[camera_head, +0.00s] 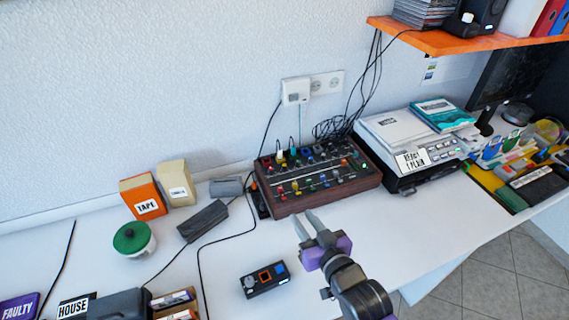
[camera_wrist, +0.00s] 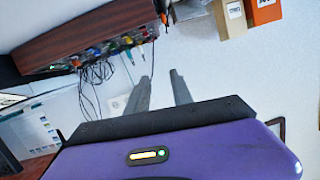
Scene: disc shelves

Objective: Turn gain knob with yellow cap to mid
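The mixer (camera_head: 318,177) is a dark panel in a wooden case with several coloured knobs, standing at the back of the white table against the wall. Yellow-capped knobs (camera_head: 295,187) show on its front left area; which one is the gain knob is too small to tell. My gripper (camera_head: 308,222) is open and empty, just in front of the mixer's front edge and above the table, apart from the knobs. In the wrist view the mixer (camera_wrist: 90,35) shows at the upper left, and my gripper's two grey fingers (camera_wrist: 163,82) are spread with nothing between them.
A white device (camera_head: 385,135) with a label stands right of the mixer. An orange tape box (camera_head: 143,197) and a green-lidded jar (camera_head: 132,238) are at left. A small black box (camera_head: 265,279) lies in front. Cables run left of the mixer. An orange shelf (camera_head: 440,40) hangs upper right.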

